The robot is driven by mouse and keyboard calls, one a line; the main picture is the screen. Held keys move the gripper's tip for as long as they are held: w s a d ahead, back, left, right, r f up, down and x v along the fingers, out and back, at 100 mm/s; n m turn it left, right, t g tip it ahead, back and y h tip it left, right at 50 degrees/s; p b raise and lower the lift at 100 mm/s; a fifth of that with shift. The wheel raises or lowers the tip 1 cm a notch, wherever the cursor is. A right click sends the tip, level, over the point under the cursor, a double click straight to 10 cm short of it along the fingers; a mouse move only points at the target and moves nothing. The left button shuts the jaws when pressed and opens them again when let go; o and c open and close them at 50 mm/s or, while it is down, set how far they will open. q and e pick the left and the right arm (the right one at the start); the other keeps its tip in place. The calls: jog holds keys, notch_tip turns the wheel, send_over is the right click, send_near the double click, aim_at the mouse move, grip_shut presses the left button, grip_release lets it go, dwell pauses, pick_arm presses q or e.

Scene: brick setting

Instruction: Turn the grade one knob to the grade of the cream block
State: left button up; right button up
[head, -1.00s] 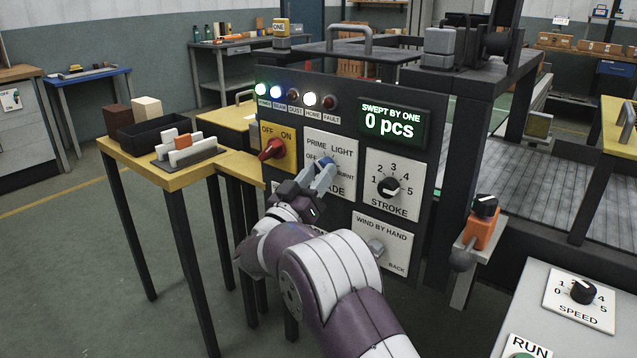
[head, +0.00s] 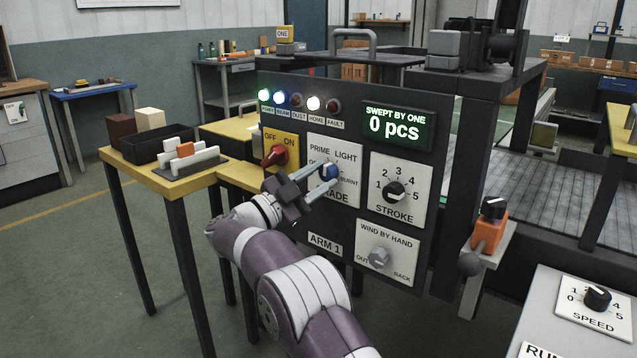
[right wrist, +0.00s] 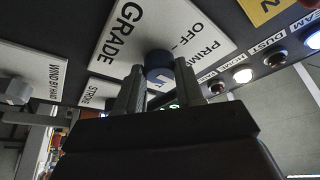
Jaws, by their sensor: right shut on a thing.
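The blue grade knob (head: 330,171) is on a white GRADE plate (head: 345,198) with PRIME, LIGHT, OFF and a partly covered BURNT around it. My right gripper (head: 324,181) reaches it from the lower left, its two fingers shut on the knob's sides. In the right wrist view the knob (right wrist: 158,62) sits between the fingertips (right wrist: 159,78). Its pointer direction is hard to tell. The cream block (head: 150,118) stands at the black tray (head: 160,148) on the yellow side table, right of a dark brown block (head: 121,130). My left gripper is out of view.
The red OFF/ON switch (head: 275,155) is close left of my gripper. The STROKE knob (head: 394,191) is to the right and the WIND BY HAND knob (head: 379,257) below. A rack of white and orange pieces (head: 190,160) stands on the yellow table (head: 228,172).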

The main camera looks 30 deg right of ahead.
jog(key=shift+w+m+g+y, duration=0.1)
jog(key=shift+m+g+y, duration=0.3)
jog(key=shift+m, duration=0.85)
jog(key=shift+m+g+y, duration=0.1)
jog(key=shift+m+g, duration=0.5)
jog(key=shift+m, duration=0.65)
jog(key=o, duration=1)
jog(key=shift+r, duration=0.1)
jog(key=shift+o, duration=0.2)
jog(key=shift+a, duration=0.1)
jog(key=shift+a, duration=0.35)
jog(key=a+f+p, duration=0.2)
jog(key=a+p, duration=0.1)
jog(key=a, duration=0.8)
jog(key=shift+s+a, duration=0.2)
jog(key=shift+a, duration=0.15)
